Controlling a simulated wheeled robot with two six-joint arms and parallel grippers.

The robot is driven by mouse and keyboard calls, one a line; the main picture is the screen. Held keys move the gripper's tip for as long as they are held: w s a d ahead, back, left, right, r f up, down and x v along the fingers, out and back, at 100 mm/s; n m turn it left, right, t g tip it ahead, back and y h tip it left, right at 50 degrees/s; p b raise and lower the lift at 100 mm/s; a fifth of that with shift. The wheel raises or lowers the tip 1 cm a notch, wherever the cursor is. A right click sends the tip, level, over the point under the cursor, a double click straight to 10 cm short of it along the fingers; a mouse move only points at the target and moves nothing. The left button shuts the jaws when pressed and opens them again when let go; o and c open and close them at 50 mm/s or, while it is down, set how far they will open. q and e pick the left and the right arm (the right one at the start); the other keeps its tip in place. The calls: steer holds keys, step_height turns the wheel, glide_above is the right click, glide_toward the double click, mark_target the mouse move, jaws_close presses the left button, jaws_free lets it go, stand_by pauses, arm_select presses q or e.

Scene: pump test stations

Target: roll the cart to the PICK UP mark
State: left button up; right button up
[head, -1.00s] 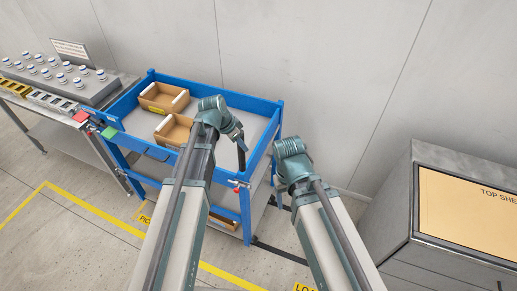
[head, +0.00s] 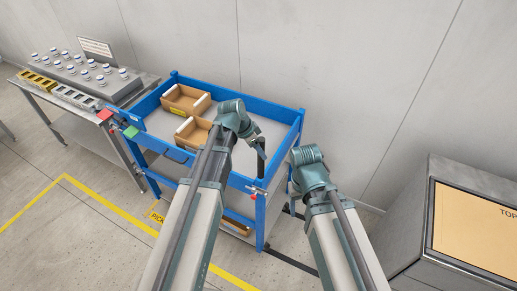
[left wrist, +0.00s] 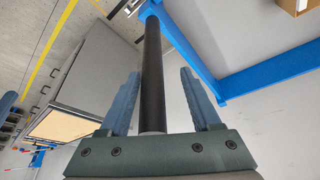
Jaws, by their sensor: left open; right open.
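The blue cart (head: 235,182) stands against the back wall, with two open cardboard boxes (head: 186,99) on its top shelf.
A metal table (head: 150,80) with a rack of white-capped vials and yellow and grey holders stands left of the cart. A grey cabinet (head: 412,240) with a tan top panel stands at the right. Yellow tape (head: 105,202) marks the floor; open floor lies at the left front.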

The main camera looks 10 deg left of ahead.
arm_select(q)
steer(key=p+v, duration=1.2)
steer(key=v, duration=0.1)
steer(key=shift+r, duration=0.3)
arm_select(e)
step_height(320, 180, up, 12)
steer(key=shift+r, duration=0.25)
arm_select(q)
steer(key=shift+f, duration=0.1)
